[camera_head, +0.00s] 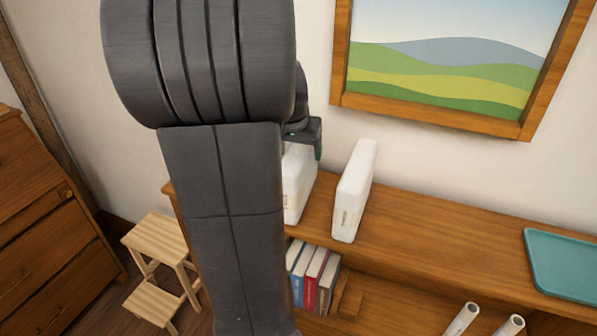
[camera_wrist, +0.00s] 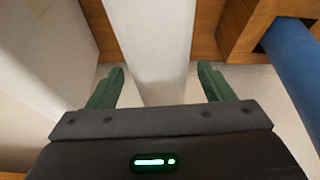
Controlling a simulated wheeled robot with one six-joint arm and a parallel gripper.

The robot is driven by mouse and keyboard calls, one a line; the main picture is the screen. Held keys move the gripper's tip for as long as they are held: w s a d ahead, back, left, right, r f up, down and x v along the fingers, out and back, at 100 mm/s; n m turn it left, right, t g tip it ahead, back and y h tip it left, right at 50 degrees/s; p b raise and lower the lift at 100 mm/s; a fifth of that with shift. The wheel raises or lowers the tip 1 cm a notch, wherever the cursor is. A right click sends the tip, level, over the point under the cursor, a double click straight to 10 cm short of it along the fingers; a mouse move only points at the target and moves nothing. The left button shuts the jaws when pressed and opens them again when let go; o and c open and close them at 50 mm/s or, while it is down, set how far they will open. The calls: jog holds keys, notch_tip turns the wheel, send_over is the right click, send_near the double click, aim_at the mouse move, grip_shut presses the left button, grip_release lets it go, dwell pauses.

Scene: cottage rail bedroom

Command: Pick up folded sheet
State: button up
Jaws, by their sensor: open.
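Two white folded-sheet-like blocks stand upright on the wooden shelf top in the head view. The left white block (camera_head: 297,185) is partly hidden behind my arm; the right white block (camera_head: 354,192) stands clear of it. My gripper (camera_head: 308,138) is at the upper part of the left block. In the wrist view my gripper (camera_wrist: 160,78) is open, its green fingers to either side of a white block (camera_wrist: 152,35). I cannot tell whether either finger touches it.
The wooden shelf (camera_head: 430,240) holds several books (camera_head: 314,277) below and a teal tray (camera_head: 563,265) at the right. White rolls (camera_head: 463,319) lie lower down. A framed picture (camera_head: 450,65) hangs above. A step stool (camera_head: 157,245) and dresser (camera_head: 45,235) stand left.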

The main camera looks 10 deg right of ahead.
jog(key=shift+x, duration=1.35)
jog(key=shift+w, duration=0.1)
grip_shut()
